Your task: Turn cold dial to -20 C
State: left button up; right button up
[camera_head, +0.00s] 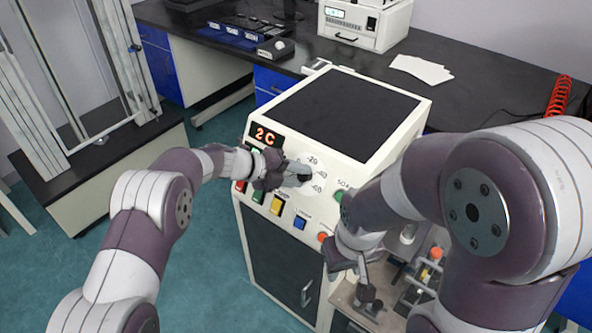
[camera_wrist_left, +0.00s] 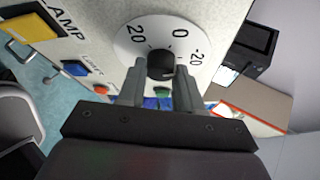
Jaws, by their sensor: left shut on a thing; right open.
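The cold dial is a white disc (camera_head: 317,184) with a black knob on the front panel of a white cabinet. The head view shows -20, -40 and -60 on it. In the left wrist view the disc (camera_wrist_left: 150,33) shows 20, 0 and -20 around the knob (camera_wrist_left: 161,66). My left gripper (camera_head: 298,172) is shut on the knob, one grey finger on each side, also in the left wrist view (camera_wrist_left: 160,85). The red display (camera_head: 265,136) reads 2 C. The knob's pointer is not clear. My right gripper (camera_head: 364,283) is open, low in front of the cabinet's right side.
Coloured buttons, including a yellow one (camera_head: 276,205) and a blue one (camera_head: 299,223), sit below the dial. A small fixture with an orange knob (camera_head: 436,253) stands at the right. Papers (camera_head: 421,69) lie on the black bench behind.

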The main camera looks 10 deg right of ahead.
pick_arm(q)
jog(key=shift+r+m+y+p, duration=0.1)
jog(key=shift+m+y+p, duration=0.55)
jog(key=shift+m, duration=0.45)
jog(key=o, duration=1)
jog(key=v, duration=1.2)
jog(key=shift+s+a+r, duration=0.1)
jog(key=shift+a+r, duration=0.1)
jog(key=shift+r, duration=0.05)
